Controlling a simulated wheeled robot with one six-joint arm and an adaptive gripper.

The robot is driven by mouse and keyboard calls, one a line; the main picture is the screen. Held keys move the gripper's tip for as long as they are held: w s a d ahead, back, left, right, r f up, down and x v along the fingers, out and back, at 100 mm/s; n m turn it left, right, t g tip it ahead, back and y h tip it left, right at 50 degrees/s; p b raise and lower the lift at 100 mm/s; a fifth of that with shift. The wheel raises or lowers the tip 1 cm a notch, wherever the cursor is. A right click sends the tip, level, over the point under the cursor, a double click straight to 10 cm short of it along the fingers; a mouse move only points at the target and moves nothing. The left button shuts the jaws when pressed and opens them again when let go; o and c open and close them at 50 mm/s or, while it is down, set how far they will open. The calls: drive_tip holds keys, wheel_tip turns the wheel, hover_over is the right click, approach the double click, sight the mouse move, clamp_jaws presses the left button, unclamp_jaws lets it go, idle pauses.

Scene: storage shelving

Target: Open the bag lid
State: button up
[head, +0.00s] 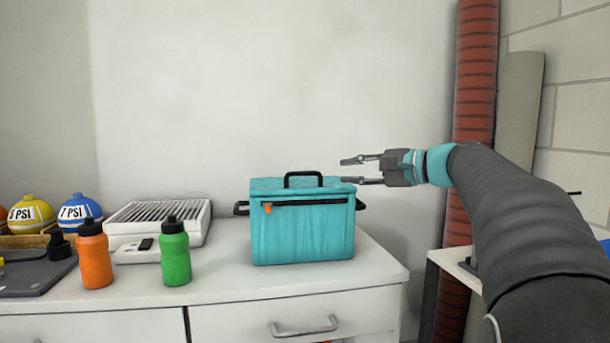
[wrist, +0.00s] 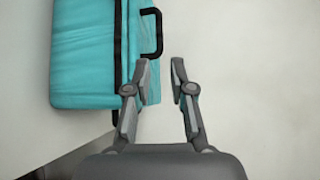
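The teal bag (head: 302,232) stands upright on the white counter, with its lid (head: 265,186) shut. A black handle (head: 303,178) stands on top of the lid, and an orange zipper pull (head: 267,208) hangs at the front left. My gripper (head: 350,171) is open and empty, just above and right of the bag's top right edge. In the wrist view my gripper (wrist: 158,75) has its fingers spread, the left one overlapping the bag (wrist: 82,60). The black handle (wrist: 152,32) lies ahead of the fingers.
A green bottle (head: 175,255) and an orange bottle (head: 95,260) stand left of the bag. A white slatted box (head: 160,220) is behind them. The counter (head: 375,265) is clear right of the bag. A red ribbed pipe (head: 474,75) rises behind my arm.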

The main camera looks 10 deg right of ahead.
sight(308, 173)
drive_tip(key=x, duration=1.2)
drive_tip(key=shift+w+a, duration=0.15)
drive_tip(key=shift+a, duration=0.05)
clamp_jaws()
